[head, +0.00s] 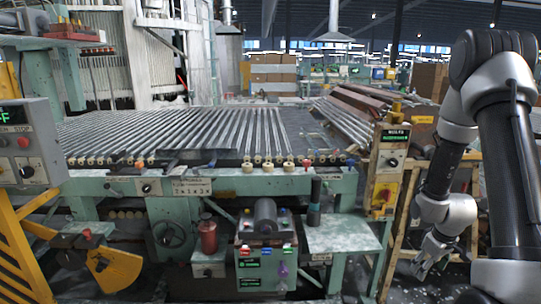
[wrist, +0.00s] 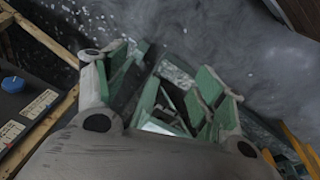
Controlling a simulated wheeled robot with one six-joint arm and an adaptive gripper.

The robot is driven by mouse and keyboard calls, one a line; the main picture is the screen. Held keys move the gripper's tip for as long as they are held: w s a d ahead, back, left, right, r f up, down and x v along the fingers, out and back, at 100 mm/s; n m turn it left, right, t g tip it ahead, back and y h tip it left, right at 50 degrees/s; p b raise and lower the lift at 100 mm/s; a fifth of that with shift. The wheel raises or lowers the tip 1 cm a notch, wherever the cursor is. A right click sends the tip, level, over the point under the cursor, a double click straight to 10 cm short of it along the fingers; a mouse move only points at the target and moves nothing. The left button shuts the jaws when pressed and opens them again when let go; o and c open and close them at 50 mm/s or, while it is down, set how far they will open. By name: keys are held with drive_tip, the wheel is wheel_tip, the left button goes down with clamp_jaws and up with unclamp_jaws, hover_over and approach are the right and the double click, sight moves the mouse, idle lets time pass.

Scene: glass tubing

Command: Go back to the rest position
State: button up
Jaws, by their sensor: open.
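My arm hangs at the right of the head view, folded downward. My gripper (head: 432,262) is low beside the machine's right end, small and partly dark against the floor. In the wrist view my gripper (wrist: 172,100) shows its two green-padded fingers spread apart. Nothing is held between them. Grey floor and blurred green parts show past the fingertips.
A green machine with a bed of glass tubes (head: 200,132) fills the middle. A control post (head: 388,165) and a wooden frame (head: 405,215) stand close to my gripper. A yellow frame (head: 25,250) is at the left. Speckled grey floor (wrist: 215,35) lies below.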

drive_tip(key=s+a+r+m, duration=0.1)
drive_tip(key=s+a+r, duration=0.3)
drive_tip(key=s+r, duration=0.3)
drive_tip(key=s+a+r+m+t, duration=0.1)
drive_tip(key=s+a+r, duration=0.3)
drive_tip(key=r, duration=1.2)
drive_tip(key=s+a+r+m+t, duration=0.1)
drive_tip(key=s+a+r, duration=0.4)
drive_tip(key=s+r, duration=0.5)
drive_tip(key=shift+r+m+y, duration=0.3)
drive_tip(key=shift+r+m, duration=0.1)
drive_tip(key=shift+r, duration=0.5)
